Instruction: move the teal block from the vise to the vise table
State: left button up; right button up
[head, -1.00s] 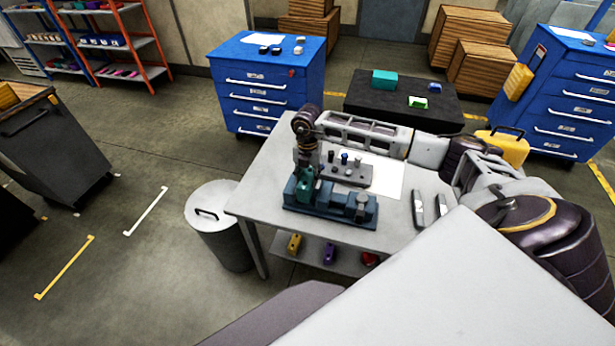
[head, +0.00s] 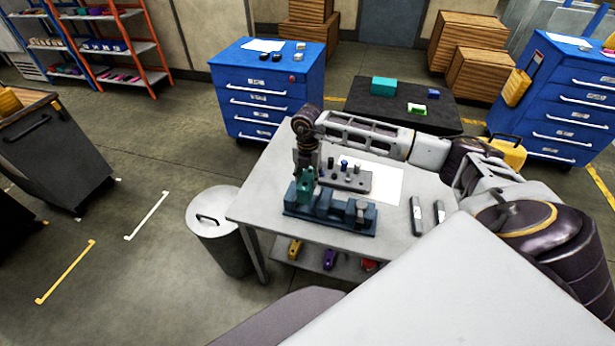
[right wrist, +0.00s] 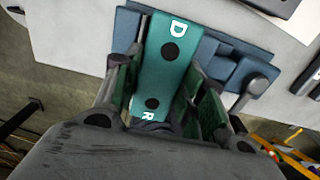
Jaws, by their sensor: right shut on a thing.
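The teal block (right wrist: 168,65) shows large in the right wrist view, with white letters and dark round spots on its face. My right gripper (right wrist: 160,110) is shut on it, one finger on each side. In the head view the right gripper (head: 306,171) points down over the left end of the blue-grey vise (head: 330,210), and the block (head: 305,191) is partly hidden under it. I cannot tell whether the block touches the vise jaws. The vise stands on the light grey vise table (head: 258,190). My left gripper is not in view.
A grey block with several pegs (head: 345,176) stands behind the vise, beside a white sheet (head: 385,182). Two dark grey bars (head: 428,216) lie at the table's right. The table's left corner is bare.

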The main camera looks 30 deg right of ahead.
jog(key=shift+n, duration=0.4)
